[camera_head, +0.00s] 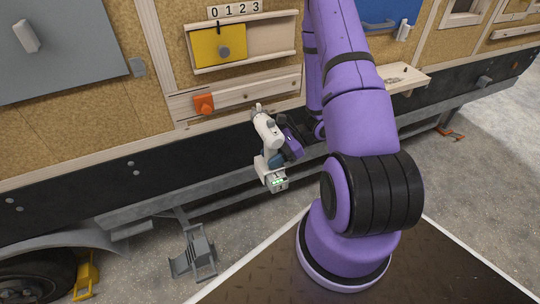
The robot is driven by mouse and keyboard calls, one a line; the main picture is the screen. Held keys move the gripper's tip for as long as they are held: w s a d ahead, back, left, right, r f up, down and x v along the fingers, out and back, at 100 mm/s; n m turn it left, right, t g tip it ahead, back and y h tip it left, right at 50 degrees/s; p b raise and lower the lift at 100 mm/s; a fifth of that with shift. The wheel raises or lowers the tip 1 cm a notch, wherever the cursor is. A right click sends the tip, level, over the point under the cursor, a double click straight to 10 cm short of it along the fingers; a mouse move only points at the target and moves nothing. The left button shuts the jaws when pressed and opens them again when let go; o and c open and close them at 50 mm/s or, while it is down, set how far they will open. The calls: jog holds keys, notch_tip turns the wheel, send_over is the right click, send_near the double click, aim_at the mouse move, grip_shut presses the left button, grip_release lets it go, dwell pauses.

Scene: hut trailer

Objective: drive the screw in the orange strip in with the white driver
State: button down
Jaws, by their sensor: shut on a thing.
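The white driver (264,132) is in the middle of the view, with its body above and a battery foot with a green light below. My gripper (277,158) is shut on its handle and holds it in front of the trailer's dark lower edge. The driver is apart from the floor. A small orange piece (204,103) sits at the left end of a pale wooden rail on the trailer wall, up and left of the driver. I cannot make out a screw in it. My purple arm hides part of the wall to the right.
A yellow panel (218,46) in a wooden frame is above the rail. A small wooden shelf (403,78) juts out right of my arm. A grey metal step or stand (193,253) and a yellow wheel chock (86,275) are on the ground.

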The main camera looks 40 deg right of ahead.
jog(key=shift+d, duration=0.1)
jog(key=shift+w+d, duration=0.1)
jog(key=shift+w, duration=0.05)
jog(key=shift+w+d, duration=0.2)
jog(key=shift+w, duration=0.65)
jog(key=shift+w+d, duration=0.25)
jog(key=shift+w, duration=0.6)
jog(key=shift+w+d, duration=0.2)
jog(key=shift+w, duration=0.65)
jog(key=shift+w+d, duration=0.2)
jog(key=shift+w, duration=0.5)
jog(key=shift+w+d, duration=0.2)
jog(key=shift+w, duration=0.45)
dwell(0.5)
jog(key=shift+s, duration=0.1)
jog(key=s+d, duration=0.4)
jog(key=s, duration=0.4)
jog(key=shift+s+d, duration=0.3)
jog(key=shift+d, duration=0.1)
dwell(1.3)
